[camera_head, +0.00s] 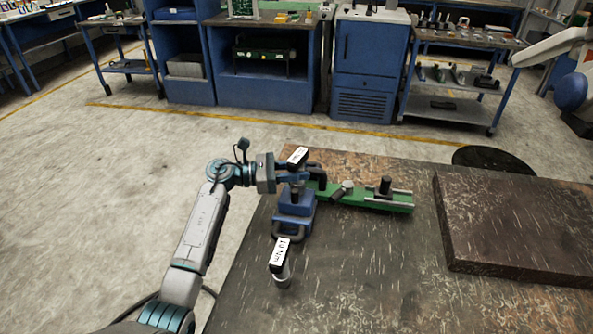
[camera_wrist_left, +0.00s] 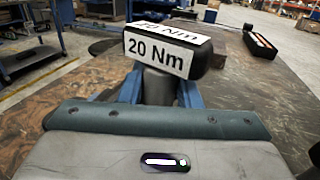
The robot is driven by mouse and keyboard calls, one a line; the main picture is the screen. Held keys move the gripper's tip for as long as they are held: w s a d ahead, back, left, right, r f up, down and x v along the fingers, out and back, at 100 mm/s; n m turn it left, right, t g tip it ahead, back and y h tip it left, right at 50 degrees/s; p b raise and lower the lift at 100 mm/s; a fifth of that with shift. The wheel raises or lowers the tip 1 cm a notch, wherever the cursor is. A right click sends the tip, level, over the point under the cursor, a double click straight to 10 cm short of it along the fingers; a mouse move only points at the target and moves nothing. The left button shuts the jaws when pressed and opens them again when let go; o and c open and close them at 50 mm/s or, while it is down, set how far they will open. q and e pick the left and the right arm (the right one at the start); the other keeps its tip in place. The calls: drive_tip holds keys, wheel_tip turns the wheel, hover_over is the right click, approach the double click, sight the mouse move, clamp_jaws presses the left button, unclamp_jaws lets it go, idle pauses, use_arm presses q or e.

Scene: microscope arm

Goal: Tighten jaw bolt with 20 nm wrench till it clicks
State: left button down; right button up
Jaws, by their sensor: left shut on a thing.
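My left gripper (camera_head: 287,176) is shut on the 20 Nm wrench (camera_wrist_left: 165,50), whose black head and white "20 Nm" labels stand up between the blue fingers in the left wrist view. In the head view its labelled head (camera_head: 297,156) shows above the gripper, at the far end of the blue vise (camera_head: 294,216). The wrench's lower end and the jaw bolt are hidden. A green microscope arm (camera_head: 345,197) extends right from the vise area. A second wrench (camera_head: 280,256) with a white label stands at the near side of the vise. My right gripper is not in view.
A thick brown slab (camera_head: 520,230) lies on the right of the worktable (camera_head: 365,290). The table's front middle is clear. Blue cabinets (camera_head: 370,65) and a tool trolley (camera_head: 460,75) stand behind, across open floor.

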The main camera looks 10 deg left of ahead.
sight(297, 155)
use_arm(q)
drive_tip(key=shift+r+p, duration=0.65)
drive_tip(key=shift+r, duration=2.3)
